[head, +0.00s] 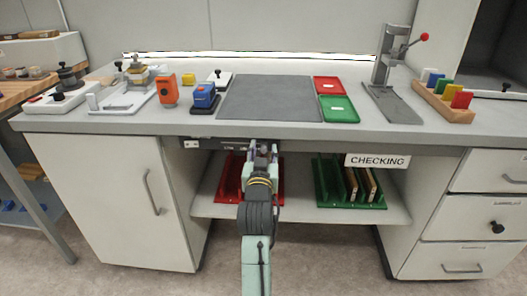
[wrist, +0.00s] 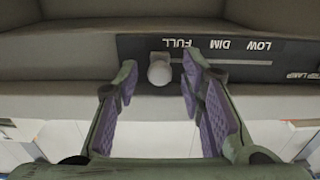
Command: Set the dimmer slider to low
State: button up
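The dimmer slider's pale round knob (wrist: 160,70) is at the left end of its slot in the wrist view, by the word FULL. The dark label strip (wrist: 225,50) reads FULL, DIM and LOW upside down, with LOW towards the right end of the slot. My gripper (wrist: 160,78) is open, with one purple-padded finger on each side of the knob. I see gaps between the knob and both fingers. In the head view my gripper (head: 262,150) is at the bench's front edge, where it hides the knob.
The bench top (head: 295,133) overhangs a shelf holding a red rack (head: 232,180) and a green rack (head: 325,185). A CHECKING sign (head: 377,161) hangs right of my gripper. A white cabinet (head: 110,200) is on the left and drawers (head: 470,220) are on the right.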

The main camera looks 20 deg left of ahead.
grip_shut()
dwell(0.3)
dwell(0.5)
